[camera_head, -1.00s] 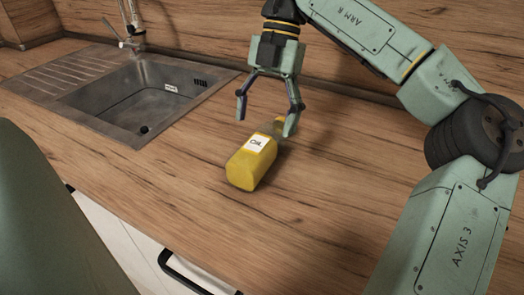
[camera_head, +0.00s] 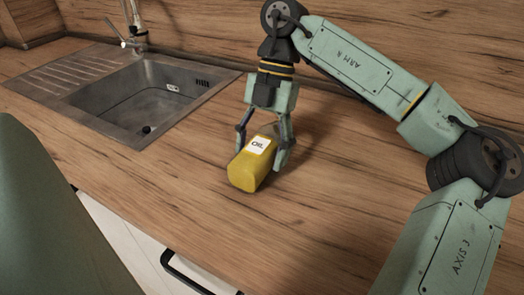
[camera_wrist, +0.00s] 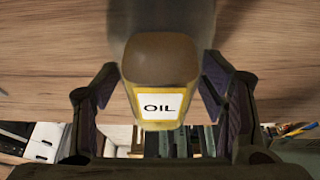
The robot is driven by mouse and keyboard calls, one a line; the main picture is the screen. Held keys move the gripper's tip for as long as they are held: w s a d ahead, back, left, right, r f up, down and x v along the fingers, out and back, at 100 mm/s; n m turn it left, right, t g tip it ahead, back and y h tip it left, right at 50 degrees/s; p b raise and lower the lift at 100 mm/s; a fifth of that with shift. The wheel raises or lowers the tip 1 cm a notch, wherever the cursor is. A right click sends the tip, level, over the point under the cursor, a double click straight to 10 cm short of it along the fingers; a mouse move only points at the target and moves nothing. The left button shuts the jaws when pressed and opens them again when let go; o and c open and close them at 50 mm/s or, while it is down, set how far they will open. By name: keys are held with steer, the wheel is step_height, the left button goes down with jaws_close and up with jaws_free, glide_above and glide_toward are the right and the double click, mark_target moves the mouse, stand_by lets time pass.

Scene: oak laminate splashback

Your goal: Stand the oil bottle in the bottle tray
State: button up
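The oil bottle (camera_head: 250,168) is yellow with a white OIL label and lies on its side on the wooden counter, its base toward the front. My gripper (camera_head: 263,155) is lowered over it, with one finger on each side. In the wrist view the bottle (camera_wrist: 160,75) sits between the two fingers of my gripper (camera_wrist: 160,88). The fingers look open, with only narrow gaps beside the bottle; I cannot tell whether either one touches it. The bottle's neck end is hidden behind my gripper. No bottle tray is recognisable in these views.
A steel sink (camera_head: 150,95) with a drainer and tap (camera_head: 135,35) is set into the counter at the left. The wooden splashback (camera_head: 200,30) rises behind. The counter (camera_head: 330,210) is clear to the right and in front of the bottle.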

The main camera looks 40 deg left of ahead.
jaws_close()
stand_by(0.7)
